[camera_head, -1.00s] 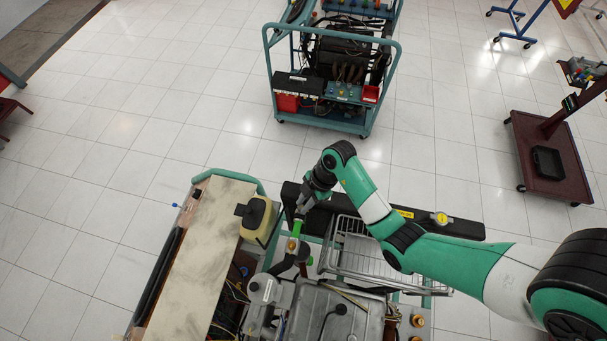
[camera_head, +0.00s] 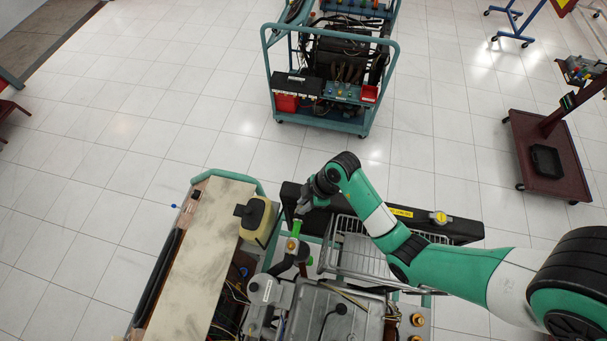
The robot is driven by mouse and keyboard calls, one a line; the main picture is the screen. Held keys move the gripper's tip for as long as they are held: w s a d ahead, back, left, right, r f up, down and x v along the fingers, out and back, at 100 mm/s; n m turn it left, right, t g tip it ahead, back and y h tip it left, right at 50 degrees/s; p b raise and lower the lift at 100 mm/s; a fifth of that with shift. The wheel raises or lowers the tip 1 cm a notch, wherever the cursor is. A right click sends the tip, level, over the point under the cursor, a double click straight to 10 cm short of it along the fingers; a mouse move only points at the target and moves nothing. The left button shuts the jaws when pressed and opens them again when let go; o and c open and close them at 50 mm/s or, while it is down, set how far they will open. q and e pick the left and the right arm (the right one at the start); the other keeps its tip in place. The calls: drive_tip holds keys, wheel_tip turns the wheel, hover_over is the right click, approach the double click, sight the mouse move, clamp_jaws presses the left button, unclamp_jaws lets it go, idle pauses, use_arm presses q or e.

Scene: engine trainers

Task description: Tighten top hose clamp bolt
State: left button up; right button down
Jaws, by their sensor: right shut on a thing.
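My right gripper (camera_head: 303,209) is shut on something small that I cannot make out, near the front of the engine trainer. Just below it in the picture is a bright green upright piece (camera_head: 296,228), with a small orange-yellow part (camera_head: 291,245) beneath it. A dark hose (camera_head: 284,265) with another green part lies lower down. The top hose clamp bolt is too small to tell apart. I cannot tell whether the gripper touches the green piece. My left gripper is not in view.
A black radiator-like bar (camera_head: 455,229) with a yellow cap crosses behind my right arm. A wire rack (camera_head: 345,262) and a yellowish tank (camera_head: 254,220) flank the hose area. Another engine trainer (camera_head: 345,124) and a dark red stand (camera_head: 530,150) stand farther off. Tiled floor between is clear.

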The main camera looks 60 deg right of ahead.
drive_tip(key=shift+a+m+t+h, duration=0.1)
drive_tip(key=shift+m+t+h, duration=0.25)
drive_tip(key=shift+m, duration=0.85)
drive_tip(key=c, duration=0.7)
unclamp_jaws()
drive_tip(key=shift+c, duration=0.2)
drive_tip(key=shift+r, duration=0.1)
